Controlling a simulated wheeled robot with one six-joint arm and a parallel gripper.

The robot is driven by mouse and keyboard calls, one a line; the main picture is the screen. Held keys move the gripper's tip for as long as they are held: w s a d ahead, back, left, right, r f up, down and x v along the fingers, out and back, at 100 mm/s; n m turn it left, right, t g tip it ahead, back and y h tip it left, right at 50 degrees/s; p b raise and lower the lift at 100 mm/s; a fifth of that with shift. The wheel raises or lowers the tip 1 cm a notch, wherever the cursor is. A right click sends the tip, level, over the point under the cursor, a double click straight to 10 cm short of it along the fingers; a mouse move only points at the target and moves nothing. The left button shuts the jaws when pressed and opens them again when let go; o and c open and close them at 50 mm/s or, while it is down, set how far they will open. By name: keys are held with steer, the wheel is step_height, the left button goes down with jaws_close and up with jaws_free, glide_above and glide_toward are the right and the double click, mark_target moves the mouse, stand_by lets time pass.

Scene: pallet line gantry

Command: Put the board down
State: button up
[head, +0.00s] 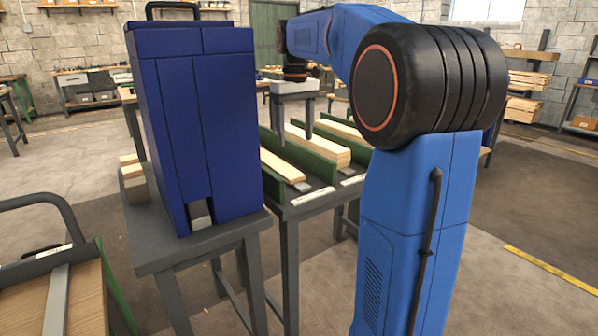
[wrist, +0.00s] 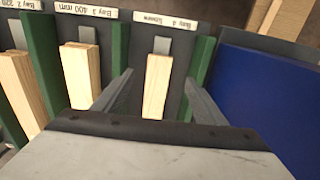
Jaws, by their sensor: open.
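My gripper (head: 295,141) is open, fingers pointing down, over the bay rack behind the blue cabinet. In the wrist view its two fingers (wrist: 159,78) stand apart, with a pale wooden board (wrist: 157,85) between them in the picture. Gaps show on both sides, so neither finger touches it. This board lies in the bay labelled Bay 4 Spare (wrist: 163,19); its near end is hidden by the gripper body. In the head view a board (head: 282,166) lies in the bay nearest the cabinet, below the fingertips. The fingertips' exact height above it is hard to tell.
Green dividers (wrist: 119,45) separate the bays. Bay 3, labelled 400 mm, holds stacked boards (wrist: 80,75); another bay also holds wood (wrist: 20,85). A tall blue cabinet (head: 210,120) stands on a grey stand beside the rack. Open floor (head: 520,250) lies at right.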

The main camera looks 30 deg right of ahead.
steer(key=s+a+f+t, duration=0.1)
steer(key=s+a+f, duration=0.4)
steer(key=s, duration=0.5)
steer(key=s+a+f+t, duration=0.2)
steer(key=s+a+f, duration=0.3)
steer(key=s+f, duration=0.4)
steer(key=s+a+f+t, duration=0.1)
steer(key=s+a+f, duration=0.4)
steer(key=s, duration=0.6)
step_height(320, 180, down, 2)
steer(key=shift+a+t, duration=0.4)
steer(key=shift+s, duration=0.1)
